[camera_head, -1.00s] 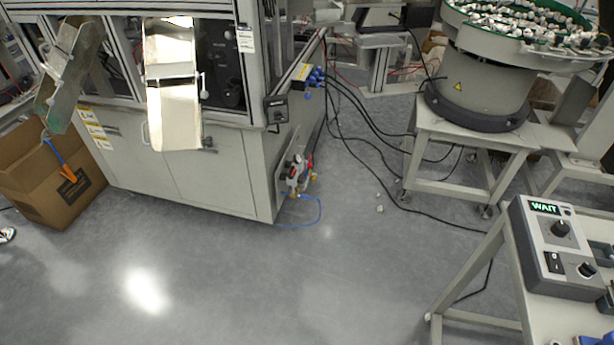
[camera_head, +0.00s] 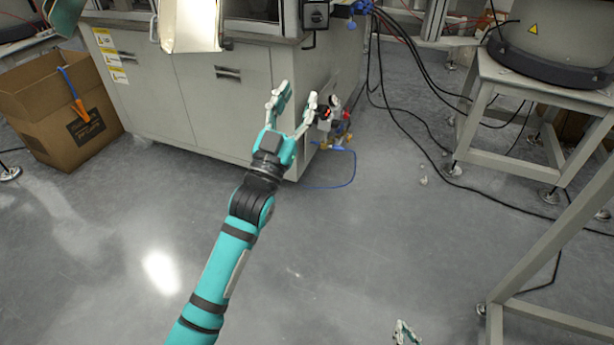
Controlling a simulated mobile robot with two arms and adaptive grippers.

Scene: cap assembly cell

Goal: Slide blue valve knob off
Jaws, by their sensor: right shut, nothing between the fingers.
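The air valve unit (camera_head: 336,124), with white, black and red parts, is mounted low on the cabinet's side. I cannot make out a blue knob on it for certain. A small blue part (camera_head: 351,26) hangs higher up, below the blue fittings (camera_head: 360,6). My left gripper (camera_head: 298,92) is open and empty, its fingers spread in front of the cabinet corner, just left of the valve unit in the picture. I cannot tell whether it touches the unit. Only the tip of my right gripper (camera_head: 405,332) shows at the bottom edge; it is shut and empty.
The cabinet (camera_head: 215,100) fills the upper left, with a cardboard box (camera_head: 40,95) beside it. A blue hose (camera_head: 352,168) loops to the floor under the unit. Black cables (camera_head: 410,115) and a metal stand (camera_head: 480,110) are to the right. The middle floor is clear.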

